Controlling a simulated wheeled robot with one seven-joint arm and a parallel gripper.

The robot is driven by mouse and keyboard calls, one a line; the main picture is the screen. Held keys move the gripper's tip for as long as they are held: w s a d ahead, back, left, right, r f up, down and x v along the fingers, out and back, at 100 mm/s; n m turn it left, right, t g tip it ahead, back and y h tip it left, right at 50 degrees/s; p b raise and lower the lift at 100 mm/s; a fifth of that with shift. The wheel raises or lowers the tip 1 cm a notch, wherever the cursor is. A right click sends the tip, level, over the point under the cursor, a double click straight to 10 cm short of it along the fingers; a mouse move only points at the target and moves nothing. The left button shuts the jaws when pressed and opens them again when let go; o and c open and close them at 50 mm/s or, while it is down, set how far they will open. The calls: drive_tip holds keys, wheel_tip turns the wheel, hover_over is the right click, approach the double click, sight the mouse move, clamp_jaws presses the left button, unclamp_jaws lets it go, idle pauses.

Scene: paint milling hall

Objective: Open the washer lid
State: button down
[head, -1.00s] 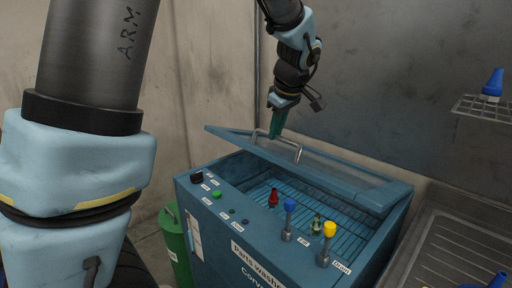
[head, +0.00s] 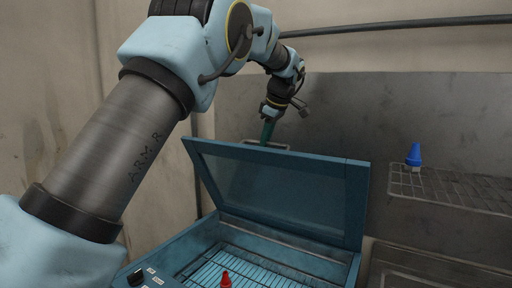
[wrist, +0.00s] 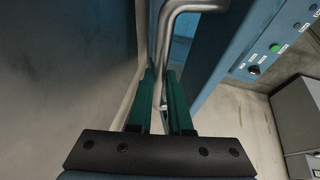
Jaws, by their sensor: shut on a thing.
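The blue washer lid (head: 281,190) stands raised at a steep angle over the parts washer (head: 180,246) in the head view. Its metal handle (wrist: 183,18) shows in the wrist view, running down between the green fingers of my gripper (wrist: 164,88). In the head view my gripper (head: 268,131) is at the lid's top edge, shut on the handle. The fingers hide part of the handle. The washer's basin with its slatted rack (head: 245,268) is uncovered below the lid.
A red-topped nozzle (head: 226,280) stands at the basin's front. A wire shelf (head: 450,187) with a blue bottle (head: 414,155) is on the right wall. A wall stands close behind the lid. A grey box (wrist: 298,115) shows at the right in the wrist view.

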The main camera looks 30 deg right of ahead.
drive_tip(key=shift+w+d+r, duration=0.1)
drive_tip(key=shift+w+d, duration=0.25)
drive_tip(key=shift+d, duration=0.35)
drive_tip(key=shift+w+d+r, duration=0.1)
drive_tip(key=shift+w+d, duration=0.25)
drive_tip(key=shift+d, duration=0.4)
drive_tip(key=shift+w+d, duration=0.35)
drive_tip(key=shift+d, duration=0.35)
drive_tip(key=c, duration=1.2)
unclamp_jaws()
drive_tip(key=shift+f, duration=0.1)
drive_tip(key=o, duration=0.4)
drive_tip(key=shift+w+r, duration=0.1)
drive_tip(key=shift+r, duration=0.15)
drive_tip(key=shift+c, duration=0.2)
drive_tip(key=v, duration=1)
drive_tip(key=shift+r, duration=0.35)
drive_tip(key=shift+d, duration=0.1)
